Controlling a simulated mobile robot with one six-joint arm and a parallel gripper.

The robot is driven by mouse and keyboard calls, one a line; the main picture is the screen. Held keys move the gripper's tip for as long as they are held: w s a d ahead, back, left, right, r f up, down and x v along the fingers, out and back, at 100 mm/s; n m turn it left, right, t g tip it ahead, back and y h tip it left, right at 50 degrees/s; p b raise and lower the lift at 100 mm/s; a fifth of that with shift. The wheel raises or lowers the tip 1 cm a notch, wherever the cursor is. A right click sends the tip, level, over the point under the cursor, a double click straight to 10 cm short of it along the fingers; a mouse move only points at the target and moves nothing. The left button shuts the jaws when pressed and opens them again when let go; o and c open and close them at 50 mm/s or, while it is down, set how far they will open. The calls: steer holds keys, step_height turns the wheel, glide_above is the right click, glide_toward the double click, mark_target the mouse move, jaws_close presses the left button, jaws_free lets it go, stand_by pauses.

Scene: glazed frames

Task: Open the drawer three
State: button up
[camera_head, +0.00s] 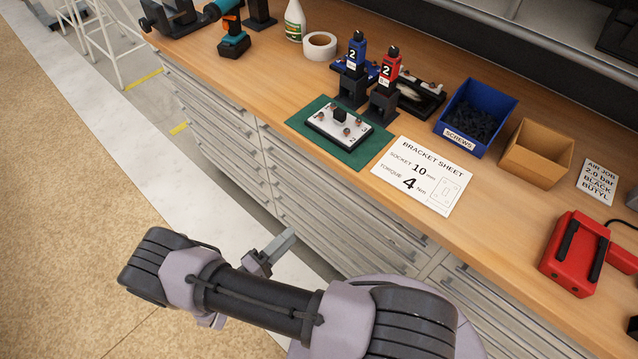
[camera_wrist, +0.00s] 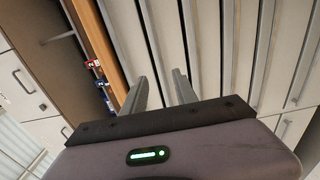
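The workbench front holds banks of pale grey drawers with long horizontal handle bars; the middle bank (camera_head: 325,205) is nearest my gripper. No drawer number can be read, so I cannot tell which is drawer three. The drawers in view look closed. My gripper (camera_head: 288,238) is in front of the lower part of this bank. In the wrist view my gripper (camera_wrist: 160,78) has its two fingers apart, pointing at the drawer fronts (camera_wrist: 212,40). A handle bar (camera_wrist: 152,40) runs down toward the gap between the fingers; contact cannot be told.
The wooden benchtop (camera_head: 290,85) carries a green mat (camera_head: 357,157), a bracket sheet (camera_head: 405,195), a blue screws bin (camera_head: 490,105), a cardboard box (camera_head: 540,150) and a red device (camera_head: 572,250). A white stool (camera_head: 100,40) stands far left. The floor (camera_head: 70,170) before the drawers is clear.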

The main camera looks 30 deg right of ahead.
mark_target(330, 200)
steer(key=b+x, duration=0.1)
steer(key=x, duration=0.7)
steer(key=b+x, duration=0.2)
steer(key=x, duration=0.6)
steer(key=shift+s+d, duration=0.1)
steer(key=shift+s, duration=0.15)
steer(key=shift+c, duration=0.4)
jaws_close()
